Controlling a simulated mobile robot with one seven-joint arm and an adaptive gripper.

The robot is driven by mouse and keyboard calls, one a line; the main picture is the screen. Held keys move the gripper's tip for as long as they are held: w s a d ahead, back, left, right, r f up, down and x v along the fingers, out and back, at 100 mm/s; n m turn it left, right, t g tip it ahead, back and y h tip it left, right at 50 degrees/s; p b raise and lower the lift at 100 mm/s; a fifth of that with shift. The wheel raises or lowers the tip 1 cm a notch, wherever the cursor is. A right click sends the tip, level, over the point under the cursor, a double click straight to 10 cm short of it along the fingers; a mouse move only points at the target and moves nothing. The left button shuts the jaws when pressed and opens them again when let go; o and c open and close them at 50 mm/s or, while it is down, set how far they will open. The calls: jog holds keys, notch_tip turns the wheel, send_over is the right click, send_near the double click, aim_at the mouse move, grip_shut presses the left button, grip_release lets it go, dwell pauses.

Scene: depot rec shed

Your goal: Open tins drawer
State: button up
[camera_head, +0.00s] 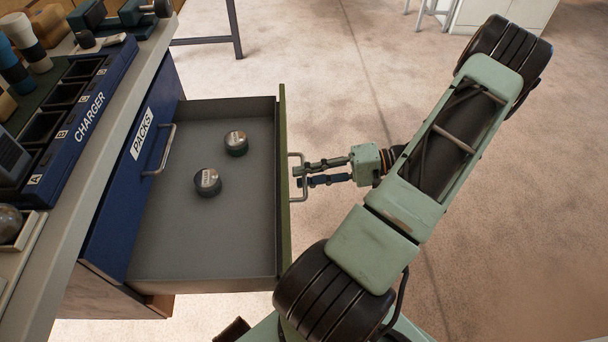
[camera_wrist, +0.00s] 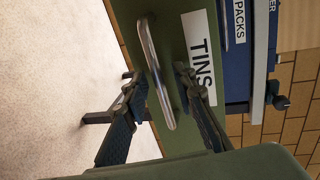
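The tins drawer (camera_head: 155,262) is pulled well out of the cabinet in the head view. Its green front (camera_wrist: 178,28) carries a TINS label (camera_wrist: 201,62) in the wrist view. My gripper (camera_head: 299,176) is at the drawer's metal handle (camera_head: 304,193). In the wrist view its fingers (camera_wrist: 156,85) stand apart on both sides of the handle bar (camera_wrist: 150,52), with a visible gap at each side.
The blue PACKS drawer (camera_head: 122,185) is above, its handle (camera_head: 163,150) free. The counter above holds a blue charger (camera_head: 92,128) and other items. A dark-legged table (camera_head: 235,30) stands behind. Open floor (camera_head: 520,200) lies to the right.

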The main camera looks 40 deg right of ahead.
jog(key=v, duration=1.1)
jog(key=shift+d, duration=0.15)
jog(key=shift+s, duration=0.1)
